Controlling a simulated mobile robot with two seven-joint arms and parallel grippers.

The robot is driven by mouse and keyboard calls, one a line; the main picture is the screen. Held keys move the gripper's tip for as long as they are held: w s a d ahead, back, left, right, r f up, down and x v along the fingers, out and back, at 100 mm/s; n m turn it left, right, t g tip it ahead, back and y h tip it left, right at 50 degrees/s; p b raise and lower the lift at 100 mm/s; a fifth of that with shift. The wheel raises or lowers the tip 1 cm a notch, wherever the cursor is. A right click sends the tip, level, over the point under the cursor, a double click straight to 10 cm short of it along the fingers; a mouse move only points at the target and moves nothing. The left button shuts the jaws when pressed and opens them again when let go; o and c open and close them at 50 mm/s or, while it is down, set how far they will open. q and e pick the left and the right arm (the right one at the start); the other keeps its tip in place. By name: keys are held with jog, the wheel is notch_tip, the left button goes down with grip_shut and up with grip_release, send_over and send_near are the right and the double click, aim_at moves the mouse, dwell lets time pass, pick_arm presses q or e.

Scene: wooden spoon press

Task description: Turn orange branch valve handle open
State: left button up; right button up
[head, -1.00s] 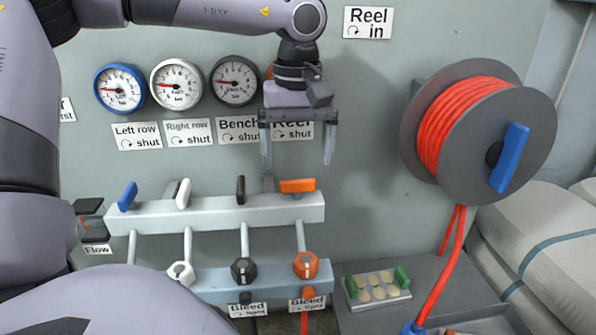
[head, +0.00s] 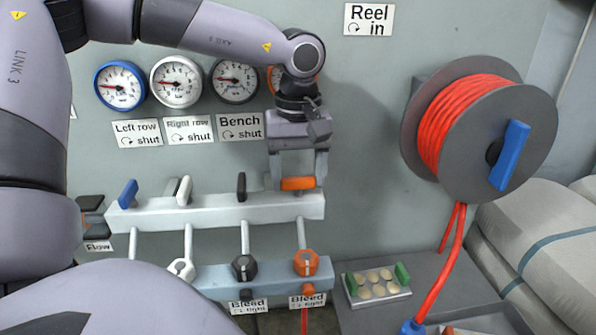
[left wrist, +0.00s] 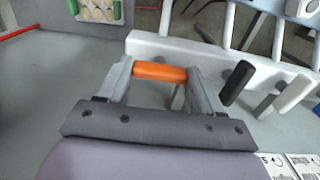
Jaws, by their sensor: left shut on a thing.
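The orange branch valve handle (head: 298,184) lies crosswise at the right end of the upper white manifold (head: 225,213). My left gripper (head: 298,183) has come down over it, with one finger at each end of the handle. In the left wrist view the orange handle (left wrist: 159,72) spans between the two fingers of my left gripper (left wrist: 160,75), which are shut on it. My right gripper is in neither view.
Blue (head: 128,194), white (head: 184,190) and black (head: 241,186) handles stand left along the manifold, turned differently from the orange one. Below is a blue-grey lower bar (head: 215,281) with knobs. A red hose reel (head: 470,130) is at the right.

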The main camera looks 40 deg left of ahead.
pick_arm(q)
jog(key=n+b, duration=0.2)
jog(key=n, duration=0.1)
jog(key=shift+f+n, duration=0.1)
jog(key=shift+n, duration=0.3)
jog(key=n+b, duration=0.2)
jog(key=n, duration=0.2)
jog(key=shift+n, duration=0.3)
jog(key=n+b, duration=0.1)
jog(key=n, duration=0.2)
jog(key=n+b, duration=0.1)
jog(key=n, duration=0.2)
jog(key=shift+n+b, duration=0.35)
jog(key=shift+n, duration=1.45)
jog(key=shift+r, duration=0.2)
jog(key=o, duration=1.1)
jog(key=shift+c, duration=0.2)
